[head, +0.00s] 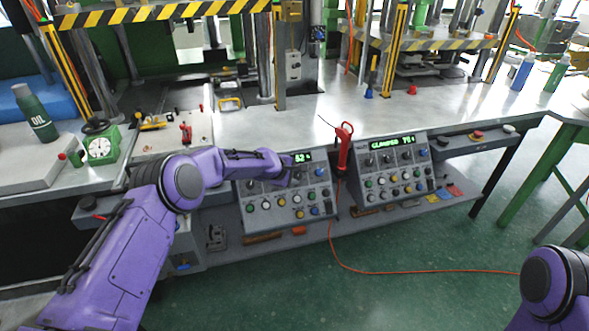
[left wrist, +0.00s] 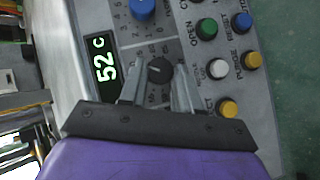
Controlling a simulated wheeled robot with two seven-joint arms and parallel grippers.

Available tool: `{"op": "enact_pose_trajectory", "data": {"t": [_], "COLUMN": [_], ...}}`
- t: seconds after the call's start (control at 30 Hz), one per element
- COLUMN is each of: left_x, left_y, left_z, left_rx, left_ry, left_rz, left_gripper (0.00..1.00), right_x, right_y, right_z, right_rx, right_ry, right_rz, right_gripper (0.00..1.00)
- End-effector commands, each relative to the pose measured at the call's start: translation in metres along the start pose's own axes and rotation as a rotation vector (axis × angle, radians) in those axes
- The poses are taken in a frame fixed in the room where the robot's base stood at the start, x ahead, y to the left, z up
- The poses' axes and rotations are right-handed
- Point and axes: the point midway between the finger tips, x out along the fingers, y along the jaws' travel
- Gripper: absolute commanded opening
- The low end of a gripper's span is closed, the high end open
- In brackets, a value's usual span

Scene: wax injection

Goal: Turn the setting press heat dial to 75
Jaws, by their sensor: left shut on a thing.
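The left control panel (head: 270,211) shows a green reading of about 52 in the head view. In the left wrist view its display (left wrist: 104,66), turned sideways, reads 52 C. A black dial (left wrist: 159,69) sits beside that display, with scale marks around it. My left gripper (left wrist: 161,76) has its two fingers on either side of this dial, shut on it. In the head view my left arm reaches over the panel's upper part and hides the dial. My right gripper is out of view; only part of my right arm shows at the bottom right.
A blue knob (left wrist: 142,8) and several coloured buttons lie close to the dial. A second panel (head: 395,170) stands to the right, with a red tool (head: 344,150) between the panels. An orange cable (head: 420,271) runs over the green floor.

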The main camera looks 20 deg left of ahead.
Motion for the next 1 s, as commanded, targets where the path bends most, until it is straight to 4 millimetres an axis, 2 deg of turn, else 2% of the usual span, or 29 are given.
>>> {"op": "enact_pose_trajectory", "data": {"t": [0.13, 0.4, 0.7, 1.0], "left_x": [0.003, 0.005, 0.004, 0.002], "left_y": [0.001, 0.002, 0.004, 0.006], "left_z": [0.000, -0.001, 0.000, 0.001], "left_rx": [0.109, 0.268, 0.347, 0.377], "left_ry": [0.002, 0.002, 0.002, 0.001], "left_rz": [-0.085, -0.220, -0.289, -0.319], "left_gripper": [0.02, 0.02, 0.02, 0.02], "right_x": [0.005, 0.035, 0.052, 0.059], "right_y": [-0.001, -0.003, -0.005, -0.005], "right_z": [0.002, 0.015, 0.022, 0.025], "right_rx": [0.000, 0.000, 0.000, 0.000], "right_ry": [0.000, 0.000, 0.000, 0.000], "right_rz": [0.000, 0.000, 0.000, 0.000], "right_gripper": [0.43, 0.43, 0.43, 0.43]}}
